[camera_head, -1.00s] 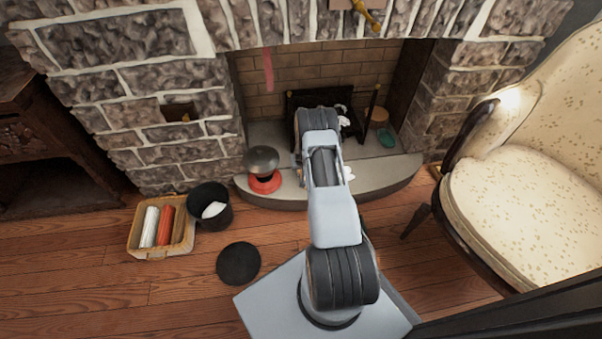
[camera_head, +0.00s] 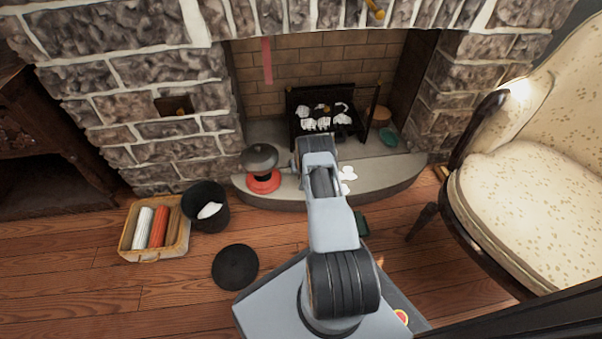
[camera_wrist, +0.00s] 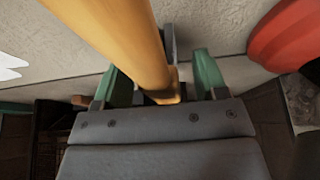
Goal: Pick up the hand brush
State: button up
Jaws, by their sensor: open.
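A thick yellow-orange handle (camera_wrist: 120,42), apparently the hand brush's, runs from the top of the wrist view down between my gripper's fingers. My gripper (camera_wrist: 163,82) is open, with a green-padded finger on each side of the handle. The handle is between the jaws; I cannot tell whether it touches either finger. The brush's bristles cannot be made out. In the head view my arm covers the gripper and the brush, over the hearth.
A red-based pot (camera_head: 263,181) stands on the hearth (camera_head: 392,177) left of my arm; white scraps (camera_head: 348,174) lie right of it. Behind is a grate (camera_head: 322,106). A basket (camera_head: 154,249), black bucket (camera_head: 208,208) and dark disc (camera_head: 236,267) are left; an armchair (camera_head: 526,194) is right.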

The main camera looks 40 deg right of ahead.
jog(key=shift+c, duration=0.3)
jog(key=c, duration=1)
jog(key=shift+r, duration=0.1)
